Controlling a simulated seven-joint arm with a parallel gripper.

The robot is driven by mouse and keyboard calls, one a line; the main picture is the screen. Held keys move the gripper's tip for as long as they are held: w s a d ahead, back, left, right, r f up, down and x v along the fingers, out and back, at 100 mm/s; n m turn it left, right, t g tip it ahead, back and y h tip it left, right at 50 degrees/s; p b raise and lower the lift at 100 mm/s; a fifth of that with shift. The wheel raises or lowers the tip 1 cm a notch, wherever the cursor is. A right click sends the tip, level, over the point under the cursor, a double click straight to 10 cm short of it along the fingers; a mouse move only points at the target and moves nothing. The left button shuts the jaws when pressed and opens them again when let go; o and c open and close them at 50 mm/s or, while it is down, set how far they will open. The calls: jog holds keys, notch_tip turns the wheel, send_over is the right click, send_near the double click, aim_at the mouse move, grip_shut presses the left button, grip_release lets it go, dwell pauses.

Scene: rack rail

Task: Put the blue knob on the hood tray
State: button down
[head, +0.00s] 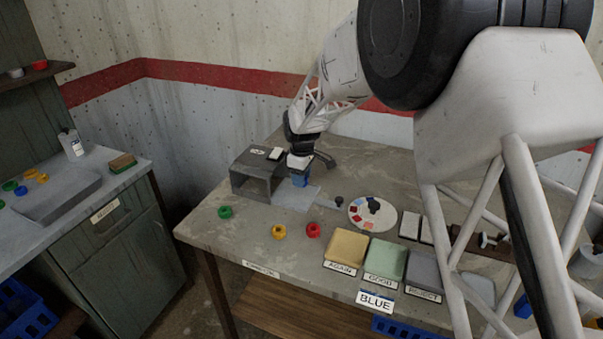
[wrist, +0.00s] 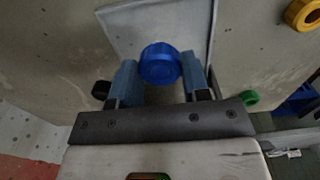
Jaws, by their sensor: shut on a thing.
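The blue knob (head: 300,181) is in my gripper (head: 299,175), at the right side of the grey hood. In the wrist view the blue knob (wrist: 160,64) sits between the two blue-grey fingers of my gripper (wrist: 160,78), which are shut on it. The hood tray (head: 290,200) is a flat light-grey plate in front of the hood opening. It also shows behind the knob in the wrist view (wrist: 130,30). The knob is over or at the tray's back part. I cannot tell whether it touches the tray.
The grey hood (head: 250,187) stands to the left of my gripper. Green (head: 225,212), yellow (head: 279,232) and red (head: 313,230) knobs lie along the front. A round palette (head: 361,222) and labelled bins (head: 346,246) are to the right. The tray's visible surface is clear.

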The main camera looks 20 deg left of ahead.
aim_at(302, 196)
jog(key=shift+f, duration=2.2)
jog(key=shift+f, duration=0.25)
jog(key=c, duration=0.5)
grip_release()
jog(key=shift+r, duration=0.1)
jog(key=shift+r, duration=3.9)
jog(key=shift+d, duration=0.1)
